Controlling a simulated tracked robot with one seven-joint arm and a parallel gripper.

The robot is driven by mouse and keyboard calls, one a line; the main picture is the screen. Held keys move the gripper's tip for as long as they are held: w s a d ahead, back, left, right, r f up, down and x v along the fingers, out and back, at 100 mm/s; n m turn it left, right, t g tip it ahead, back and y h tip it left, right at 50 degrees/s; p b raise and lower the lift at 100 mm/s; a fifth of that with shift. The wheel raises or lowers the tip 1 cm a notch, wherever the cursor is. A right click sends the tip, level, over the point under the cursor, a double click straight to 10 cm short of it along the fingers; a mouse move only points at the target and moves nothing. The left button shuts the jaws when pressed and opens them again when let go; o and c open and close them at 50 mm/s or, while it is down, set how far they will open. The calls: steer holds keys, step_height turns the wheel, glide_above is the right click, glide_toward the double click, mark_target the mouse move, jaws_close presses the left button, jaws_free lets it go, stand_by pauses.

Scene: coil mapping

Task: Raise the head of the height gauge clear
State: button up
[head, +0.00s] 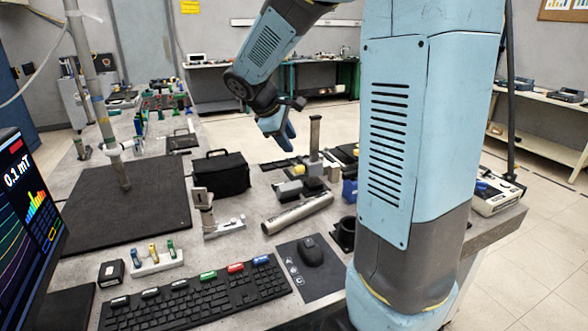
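A black case (221,174) and a small clamp stand (207,213) are left of the gauge. A metal tube (297,214) lies in front. A keyboard (195,298), mouse (310,251) and monitor (25,215) fill the near side. A dark mat (120,205) lies at left.

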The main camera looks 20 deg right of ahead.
mark_target(295, 168)
steer(key=w+f+n+h, duration=0.3)
steer(key=w+f+n, duration=0.3)
steer(key=w+f, duration=0.6)
steer(key=w+d+f, duration=0.1)
steer(key=d+f, duration=0.1)
steer(key=d, duration=0.1)
steer(key=w+d+f, duration=0.2)
steer(key=d+f, duration=0.1)
steer(key=w+d+f, duration=0.2)
steer(key=d, duration=0.2)
steer(key=shift+f, duration=0.35)
steer(key=shift+n, duration=0.3)
jaws_close()
steer(key=shift+a, duration=0.1)
